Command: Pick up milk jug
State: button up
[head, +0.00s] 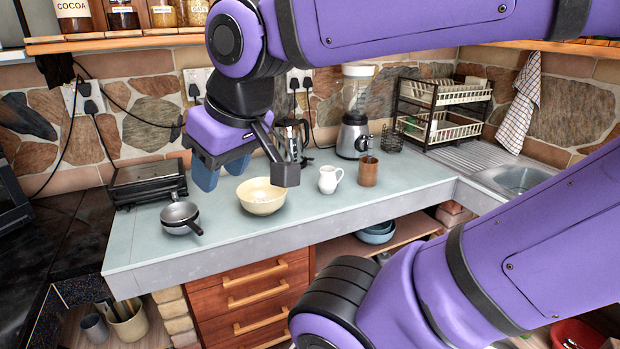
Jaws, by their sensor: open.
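The milk jug (329,181) is a small white pitcher with a handle on its right side. It stands upright on the pale counter (300,220), between a cream bowl and a brown cup. My gripper (207,178) hangs at the end of the purple arm, to the left of the jug and above the counter. Its blue fingertips point down behind and left of the bowl. It is open and nothing shows between its fingers. It is apart from the jug.
The cream bowl (261,196) and brown cup (368,171) flank the jug closely. A blender (354,135), French press (291,135), pan (180,217), toaster grill (146,184) and dish rack (441,110) stand around. A sink (520,180) is at right. The counter's front strip is clear.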

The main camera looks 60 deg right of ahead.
aim_at(327, 181)
jog(key=z, duration=1.7)
jog(key=i+z, duration=0.25)
jog(key=i, duration=0.3)
jog(key=i+j+z, duration=0.1)
jog(key=i+z, duration=0.2)
jog(key=i, duration=0.2)
